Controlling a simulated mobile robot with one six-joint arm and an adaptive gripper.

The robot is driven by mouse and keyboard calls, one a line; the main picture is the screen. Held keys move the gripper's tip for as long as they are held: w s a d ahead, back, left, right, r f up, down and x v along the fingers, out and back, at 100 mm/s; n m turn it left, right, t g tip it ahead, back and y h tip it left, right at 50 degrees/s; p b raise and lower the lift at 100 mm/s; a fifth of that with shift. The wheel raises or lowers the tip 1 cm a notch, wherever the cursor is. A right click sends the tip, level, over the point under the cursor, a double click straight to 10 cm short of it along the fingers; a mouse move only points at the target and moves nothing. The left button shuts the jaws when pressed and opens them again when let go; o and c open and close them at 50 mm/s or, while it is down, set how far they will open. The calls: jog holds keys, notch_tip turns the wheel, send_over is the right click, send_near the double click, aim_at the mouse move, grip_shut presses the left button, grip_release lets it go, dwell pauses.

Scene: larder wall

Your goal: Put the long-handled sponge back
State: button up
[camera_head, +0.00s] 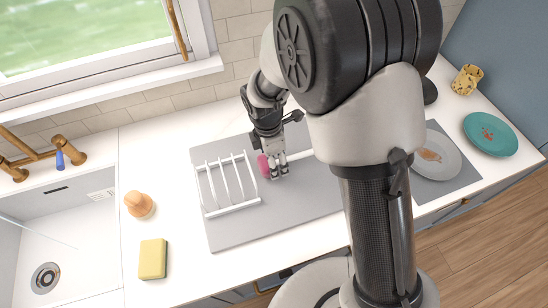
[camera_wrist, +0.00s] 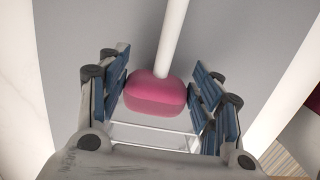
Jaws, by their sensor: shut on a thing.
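The long-handled sponge has a pink head (camera_head: 263,165) and a white handle (camera_head: 299,155) that runs off to the right, partly hidden behind my arm. My gripper (camera_head: 275,170) is shut on its pink head, just right of the white dish rack (camera_head: 232,208). In the wrist view the pink head (camera_wrist: 155,97) sits between the blue-padded fingers, and the white handle (camera_wrist: 172,38) points away towards the top. The sponge is over the grey mat (camera_head: 228,237); I cannot tell whether it touches it.
The sink (camera_head: 40,235) is at the left, with a brass tap and a small blue item (camera_head: 60,160) on it. An orange-brown knobbed object (camera_head: 139,204) and a yellow sponge (camera_head: 153,258) stand left of the mat. Plates (camera_head: 490,134) and a patterned cup (camera_head: 467,80) are at right.

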jog(key=shift+f, duration=0.4)
jog(key=o, duration=1.3)
jog(key=shift+c, duration=0.2)
jog(key=shift+r, duration=0.2)
notch_tip(320, 180, up, 12)
jog(key=a, duration=0.1)
jog(key=shift+s+f, duration=0.15)
jog(key=shift+s, duration=0.1)
